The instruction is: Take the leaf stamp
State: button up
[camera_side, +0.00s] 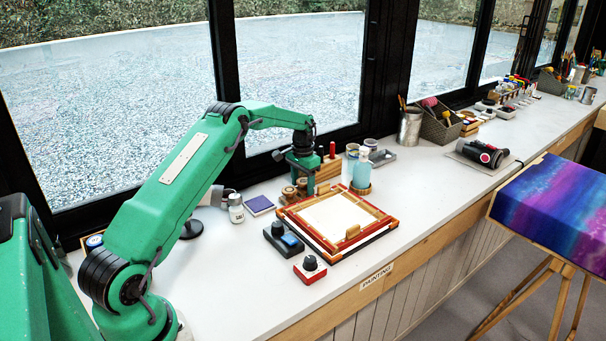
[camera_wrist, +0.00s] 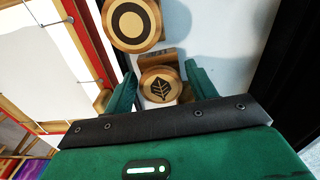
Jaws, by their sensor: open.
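The leaf stamp (camera_wrist: 159,86) is a round wooden disc with a dark leaf mark. In the wrist view it shows between the two green fingers of my open gripper (camera_wrist: 161,76), with bare space at both sides; I cannot tell whether the fingers are level with it. In the side view my gripper (camera_side: 303,163) points down over the small round wooden stamps (camera_side: 289,191), where I cannot tell which bears the leaf. A second stamp (camera_wrist: 131,22), with a dark ring mark, lies beyond the leaf stamp in the wrist view.
A red and wooden screen frame (camera_side: 338,219) lies close to the stamps. Dark window frames rise behind.

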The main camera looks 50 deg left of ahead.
aim_at(303, 181)
jog(key=shift+f, duration=0.75)
jog(key=c, duration=0.6)
jog(key=shift+r, duration=0.15)
jog(key=shift+r, duration=4.95)
